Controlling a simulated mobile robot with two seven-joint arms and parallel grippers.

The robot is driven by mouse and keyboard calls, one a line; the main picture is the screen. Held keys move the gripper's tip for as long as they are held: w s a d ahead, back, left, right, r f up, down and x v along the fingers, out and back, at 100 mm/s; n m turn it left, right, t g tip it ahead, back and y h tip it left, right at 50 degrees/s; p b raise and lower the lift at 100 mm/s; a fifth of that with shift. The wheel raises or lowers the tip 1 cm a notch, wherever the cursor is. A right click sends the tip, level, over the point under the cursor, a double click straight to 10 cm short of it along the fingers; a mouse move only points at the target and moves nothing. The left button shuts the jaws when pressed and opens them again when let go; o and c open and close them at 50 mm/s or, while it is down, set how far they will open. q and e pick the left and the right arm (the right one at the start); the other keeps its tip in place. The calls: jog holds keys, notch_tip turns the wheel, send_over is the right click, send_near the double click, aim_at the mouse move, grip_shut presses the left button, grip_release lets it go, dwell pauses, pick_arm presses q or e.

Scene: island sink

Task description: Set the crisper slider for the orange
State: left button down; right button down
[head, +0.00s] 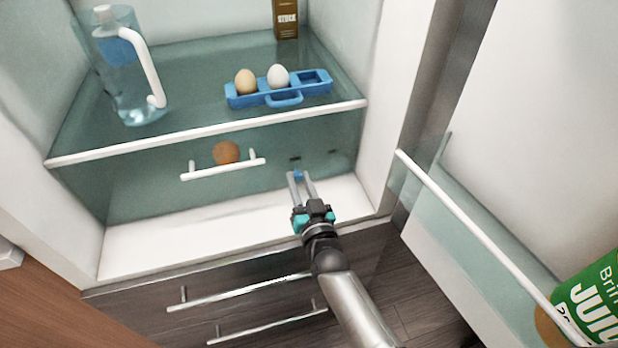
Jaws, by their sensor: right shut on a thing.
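The crisper drawer (140,192) has a clear greenish front with a white handle (222,170). The orange (227,152) shows through that front, just above the handle. To the right of the handle is a small blue slider knob (298,174), with faint dark marks on the front above and to its right. My right gripper (297,180) reaches up from below, its two fingers shut on the slider knob. The fingers hide part of the knob, so its exact setting cannot be read. My left gripper is not in view.
On the glass shelf above are a clear jug (118,80), a blue egg holder (255,98) with two eggs, and a brown carton (286,18). The open fridge door (490,215) at right holds a green juice container (595,300). Dark wooden drawers (150,310) lie below.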

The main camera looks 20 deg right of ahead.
jog(key=shift+a, duration=0.2)
jog(key=c, duration=0.6)
grip_release()
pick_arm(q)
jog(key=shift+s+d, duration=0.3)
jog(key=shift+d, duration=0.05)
pick_arm(e)
jog(key=shift+s, duration=0.5)
jog(key=s+p, duration=0.1)
jog(key=s, duration=0.3)
jog(key=shift+s+d+p, duration=0.1)
jog(key=shift+s+p, duration=0.05)
jog(key=shift+p, duration=0.2)
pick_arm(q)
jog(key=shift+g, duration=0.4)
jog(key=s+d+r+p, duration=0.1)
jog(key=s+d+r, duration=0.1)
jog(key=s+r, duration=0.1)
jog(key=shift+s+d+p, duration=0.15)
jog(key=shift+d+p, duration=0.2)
pick_arm(e)
jog(key=s, duration=1)
jog(key=shift+d, duration=0.15)
